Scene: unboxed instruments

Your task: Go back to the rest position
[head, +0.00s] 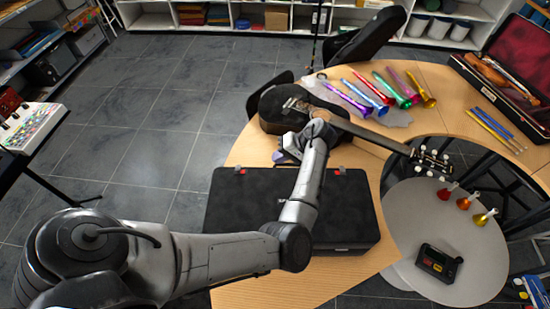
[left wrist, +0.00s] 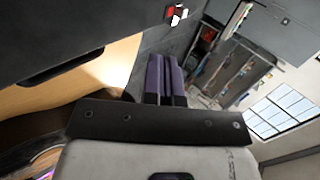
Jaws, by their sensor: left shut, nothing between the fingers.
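My left arm reaches in from the left over the black case (head: 345,205). My left gripper (head: 284,157) is at the far edge of this case, close to the body of the black guitar (head: 272,110); part of it is hidden behind my wrist. In the left wrist view its two purple fingers (left wrist: 165,80) lie together, shut with nothing between them. The dark case (left wrist: 60,40) fills the upper left of that view, with a red and white latch (left wrist: 176,14). I cannot tell whether the gripper touches anything. My right gripper is not in view.
Colourful tubes (head: 385,88) lie beyond the guitar neck on the curved wooden table (head: 245,150). An open red-lined case (head: 512,75) is at the far right. A round grey table (head: 415,225) holds small bells (head: 463,203) and a black device (head: 438,263).

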